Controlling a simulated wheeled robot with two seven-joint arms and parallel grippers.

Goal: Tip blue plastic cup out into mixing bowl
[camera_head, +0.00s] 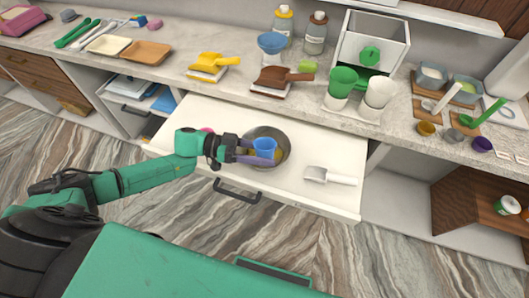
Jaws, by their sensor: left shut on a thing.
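The blue plastic cup (264,147) is held by my left gripper (259,152), which is shut on it. The cup looks about upright, and I cannot see what is inside it. The grey metal mixing bowl (283,135) stands in the open white drawer, and the cup is over or inside it; I cannot tell how high. The gripper and cup hide part of the bowl. My right gripper is not in view.
A white scoop (330,176) lies in the drawer (215,116) right of the bowl. A small pink thing (207,130) is partly hidden behind my left wrist. The counter above holds yellow and brown scoops, green and white cups (378,92), jars and trays.

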